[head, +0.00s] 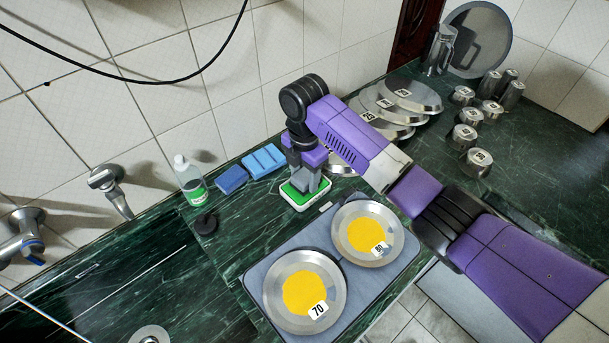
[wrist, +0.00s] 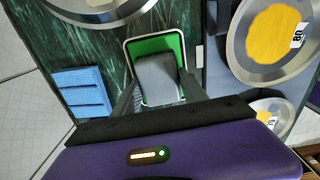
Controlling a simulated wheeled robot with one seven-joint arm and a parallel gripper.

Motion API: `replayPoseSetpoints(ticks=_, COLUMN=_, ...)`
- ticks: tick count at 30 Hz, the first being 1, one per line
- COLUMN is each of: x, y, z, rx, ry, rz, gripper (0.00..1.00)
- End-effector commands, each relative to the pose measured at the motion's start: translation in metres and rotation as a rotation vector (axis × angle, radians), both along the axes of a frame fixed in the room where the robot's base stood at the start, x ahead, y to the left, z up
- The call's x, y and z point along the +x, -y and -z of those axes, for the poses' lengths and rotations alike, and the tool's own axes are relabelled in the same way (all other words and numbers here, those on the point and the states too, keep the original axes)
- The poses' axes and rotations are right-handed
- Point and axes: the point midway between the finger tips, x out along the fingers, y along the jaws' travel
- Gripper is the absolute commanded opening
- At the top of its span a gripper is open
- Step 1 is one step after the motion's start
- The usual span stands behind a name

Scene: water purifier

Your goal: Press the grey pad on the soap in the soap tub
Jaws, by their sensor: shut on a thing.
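The soap tub (head: 299,206) is a small white-rimmed tray on the green counter, beneath my gripper. Green soap (head: 289,192) fills its inside. In the wrist view the tub's rim (wrist: 126,48) and the green soap (wrist: 150,44) show around the grey pad (wrist: 157,76). My gripper (head: 305,172) points down over the tub and is shut on the grey pad, with a finger on each side in the wrist view (wrist: 160,92). The pad is low at the soap; whether its underside touches is hidden.
A grey mat (head: 258,273) with two plates of yellow contents, marked 70 (head: 303,291) and 80 (head: 362,234), lies in front. Blue sponges (head: 264,160) and a green-labelled bottle (head: 190,180) stand left of the tub. Stacked metal plates (head: 411,93) and metal cups (head: 465,137) are behind.

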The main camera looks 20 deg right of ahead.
Motion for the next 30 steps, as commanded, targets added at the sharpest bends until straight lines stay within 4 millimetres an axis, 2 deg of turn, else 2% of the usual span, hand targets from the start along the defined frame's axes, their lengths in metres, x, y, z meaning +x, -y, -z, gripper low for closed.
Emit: replayPoseSetpoints(ticks=30, x=0.0, y=0.0, z=0.0083, rx=0.0, ry=0.0, rz=0.0, gripper=0.18)
